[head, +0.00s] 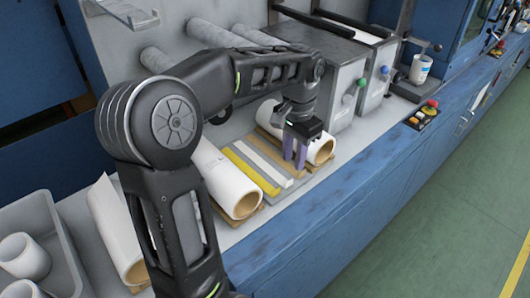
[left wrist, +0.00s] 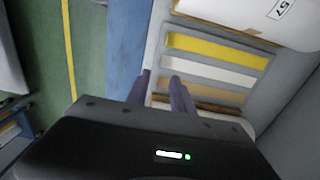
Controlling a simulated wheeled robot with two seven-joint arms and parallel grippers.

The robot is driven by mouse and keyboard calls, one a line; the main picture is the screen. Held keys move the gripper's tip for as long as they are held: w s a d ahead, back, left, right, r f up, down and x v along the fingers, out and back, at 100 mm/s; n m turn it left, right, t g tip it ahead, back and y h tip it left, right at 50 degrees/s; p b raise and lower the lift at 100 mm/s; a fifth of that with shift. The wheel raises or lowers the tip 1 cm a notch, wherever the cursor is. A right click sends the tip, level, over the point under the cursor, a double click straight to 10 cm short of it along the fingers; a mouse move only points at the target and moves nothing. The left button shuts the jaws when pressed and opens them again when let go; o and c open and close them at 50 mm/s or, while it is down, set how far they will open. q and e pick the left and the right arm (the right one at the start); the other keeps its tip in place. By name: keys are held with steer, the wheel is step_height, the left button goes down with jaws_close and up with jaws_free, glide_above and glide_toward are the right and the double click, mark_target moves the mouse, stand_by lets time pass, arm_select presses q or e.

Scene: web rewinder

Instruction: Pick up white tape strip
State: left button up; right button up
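In the left wrist view the white tape strip (left wrist: 210,71) lies between the yellow strip (left wrist: 216,49) and a tan strip (left wrist: 205,91). My left gripper (head: 295,160) points down with its two purple fingers apart and nothing visible between them. My right gripper is not in view.
White rolls (head: 225,178) lie on both sides of the strips, one close behind the gripper (head: 320,149). Grey machine boxes (head: 340,95) stand beyond. A grey bin (head: 62,238) with rolls is at the lower left. The blue bench front (head: 335,215) drops to the green floor.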

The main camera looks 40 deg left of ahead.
arm_select(q)
steer(key=shift+s+d+f, duration=0.1)
steer(key=shift+s+f, duration=0.1)
steer(key=shift+f, duration=1.05)
steer(key=shift+f, duration=0.1)
steer(key=f, duration=0.5)
steer(key=shift+a+p, duration=0.2)
steer(key=shift+p, duration=0.2)
jaws_close()
